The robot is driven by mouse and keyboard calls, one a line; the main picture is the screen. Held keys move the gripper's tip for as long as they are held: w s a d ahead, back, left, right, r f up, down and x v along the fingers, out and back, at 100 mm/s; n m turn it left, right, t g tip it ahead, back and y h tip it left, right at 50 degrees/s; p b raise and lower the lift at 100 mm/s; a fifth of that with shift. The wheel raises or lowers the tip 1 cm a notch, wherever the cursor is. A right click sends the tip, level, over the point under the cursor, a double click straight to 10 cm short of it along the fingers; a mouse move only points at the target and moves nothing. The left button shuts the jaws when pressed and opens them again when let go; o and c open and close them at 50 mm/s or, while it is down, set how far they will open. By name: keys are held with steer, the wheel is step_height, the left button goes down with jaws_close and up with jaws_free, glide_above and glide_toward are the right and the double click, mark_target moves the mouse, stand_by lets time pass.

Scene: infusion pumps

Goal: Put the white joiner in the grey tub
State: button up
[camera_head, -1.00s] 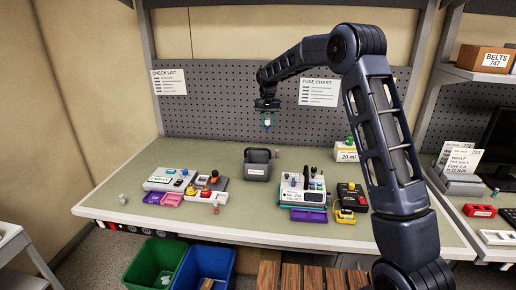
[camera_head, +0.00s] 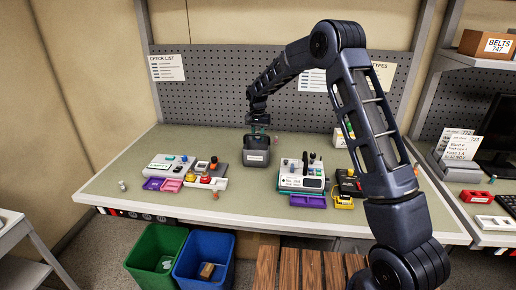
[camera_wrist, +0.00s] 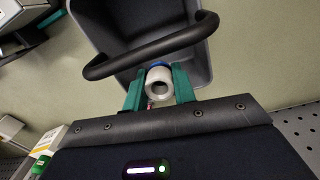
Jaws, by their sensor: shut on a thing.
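The white joiner (camera_wrist: 159,84) is a short white tube with a round hole and a bit of blue behind it. My gripper (camera_wrist: 160,88) has green fingers and is shut on the joiner. The grey tub (camera_head: 257,157) stands on the bench with a white label on its front and a dark handle (camera_wrist: 150,47) arching over it. In the head view my gripper (camera_head: 258,130) is right above the tub's rear part; the joiner is hard to see there. In the wrist view the joiner overlaps the near edge of the tub, beside the handle. I cannot tell its exact height.
Pump units with coloured buttons stand left (camera_head: 187,170) and right (camera_head: 302,177) of the tub. Small purple and pink trays lie before them. Green (camera_head: 155,252) and blue (camera_head: 204,258) bins stand below the bench. A pegboard (camera_head: 220,90) is behind.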

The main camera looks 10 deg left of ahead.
steer(key=shift+f, duration=3.45)
steer(key=o, duration=0.9)
steer(key=shift+f, duration=0.1)
steer(key=shift+o, duration=0.2)
